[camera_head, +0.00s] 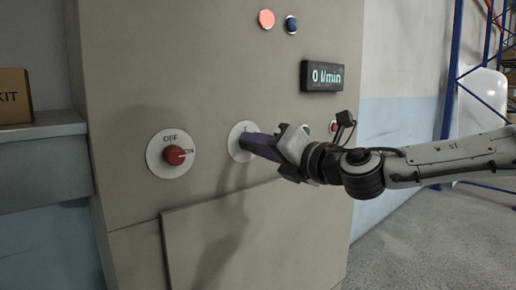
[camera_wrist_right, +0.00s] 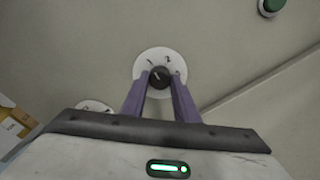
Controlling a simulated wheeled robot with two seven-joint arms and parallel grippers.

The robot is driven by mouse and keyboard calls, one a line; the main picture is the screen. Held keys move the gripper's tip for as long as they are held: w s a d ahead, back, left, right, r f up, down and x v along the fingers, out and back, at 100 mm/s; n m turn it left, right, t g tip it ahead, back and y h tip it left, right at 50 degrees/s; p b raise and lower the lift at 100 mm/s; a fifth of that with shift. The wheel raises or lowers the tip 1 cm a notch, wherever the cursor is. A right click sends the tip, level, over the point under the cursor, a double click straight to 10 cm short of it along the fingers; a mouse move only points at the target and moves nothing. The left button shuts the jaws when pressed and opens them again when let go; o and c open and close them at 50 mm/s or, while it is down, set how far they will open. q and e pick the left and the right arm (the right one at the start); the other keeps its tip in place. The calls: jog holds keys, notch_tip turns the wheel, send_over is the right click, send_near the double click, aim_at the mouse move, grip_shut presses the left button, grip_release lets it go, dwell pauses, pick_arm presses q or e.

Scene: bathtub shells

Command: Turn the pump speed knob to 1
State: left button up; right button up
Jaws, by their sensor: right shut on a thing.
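The pump speed knob (camera_wrist_right: 159,76) is small, round and black, with a pale pointer line. It sits on a white dial plate (camera_wrist_right: 142,64), which also shows in the head view (camera_head: 236,138). The plate bears small dark marks, too small to read surely. In the right wrist view the dark purple fingers of my right gripper (camera_wrist_right: 160,85) are on either side of the knob, shut on it. In the head view my right gripper (camera_head: 249,143) reaches the plate from the right and hides the knob. My left gripper is not in view.
A red knob (camera_head: 174,156) on an OFF/ON plate is left of the dial. A display (camera_head: 322,76) reads 0 l/min. A red light (camera_head: 266,19) and a blue button (camera_head: 291,25) are above. A green button (camera_wrist_right: 271,5) is nearby. A box (camera_head: 14,97) stands on the left ledge.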

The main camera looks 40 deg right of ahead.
jog(key=shift+d+r+n, duration=0.1)
jog(key=shift+r+n, duration=0.05)
jog(key=shift+n, duration=0.45)
jog(key=o, duration=1.1)
jog(key=shift+c, duration=0.2)
jog(key=s, duration=1)
jog(key=shift+d+b, duration=0.35)
jog(key=shift+b, duration=0.1)
